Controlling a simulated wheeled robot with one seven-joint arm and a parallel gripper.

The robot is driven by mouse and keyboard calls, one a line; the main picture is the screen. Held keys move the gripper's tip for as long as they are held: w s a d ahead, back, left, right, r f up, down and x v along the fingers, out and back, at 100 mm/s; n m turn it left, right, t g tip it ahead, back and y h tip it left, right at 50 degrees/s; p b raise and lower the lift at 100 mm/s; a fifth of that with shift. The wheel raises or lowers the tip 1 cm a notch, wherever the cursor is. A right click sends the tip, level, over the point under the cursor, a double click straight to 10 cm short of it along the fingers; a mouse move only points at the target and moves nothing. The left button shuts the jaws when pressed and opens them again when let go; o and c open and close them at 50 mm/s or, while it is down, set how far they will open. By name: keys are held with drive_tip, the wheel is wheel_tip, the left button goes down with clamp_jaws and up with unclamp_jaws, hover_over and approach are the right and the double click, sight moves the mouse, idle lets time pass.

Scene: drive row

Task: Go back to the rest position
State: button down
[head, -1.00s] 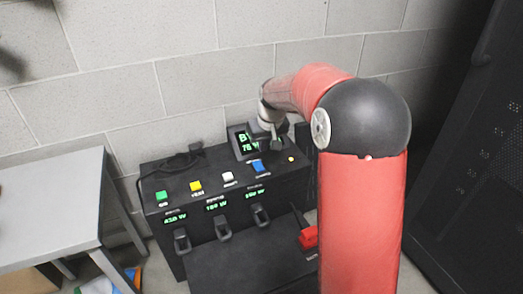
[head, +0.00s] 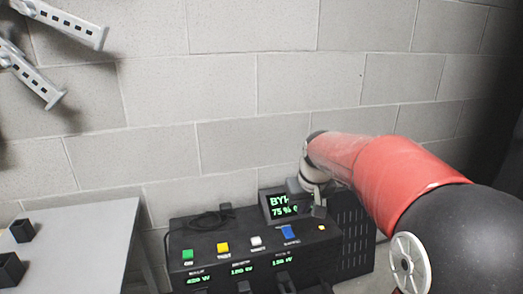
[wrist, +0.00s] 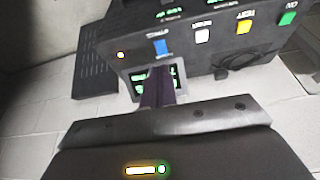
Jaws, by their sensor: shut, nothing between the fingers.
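My gripper (head: 318,210) is in front of the right edge of the small display (head: 284,204) on the black control panel (head: 240,243). In the wrist view, my gripper's shut fingers (wrist: 157,88) cover part of the lit display (wrist: 137,82). Nothing shows between them. My red and black arm comes in from the right in the head view. The panel has green (head: 187,254), yellow (head: 222,248), white (head: 256,241) and blue (head: 288,232) buttons. Lit green readouts show below them.
A grey table (head: 85,240) with black blocks (head: 22,230) stands at the left. Metal brackets (head: 65,25) hang at the upper left. A black cable (head: 210,220) lies on top of the panel.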

drive_tip(key=s+r+m+t+p, duration=0.1)
drive_tip(key=s+m, duration=0.1)
drive_tip(key=s, duration=2.4)
drive_tip(key=shift+s+t, duration=0.3)
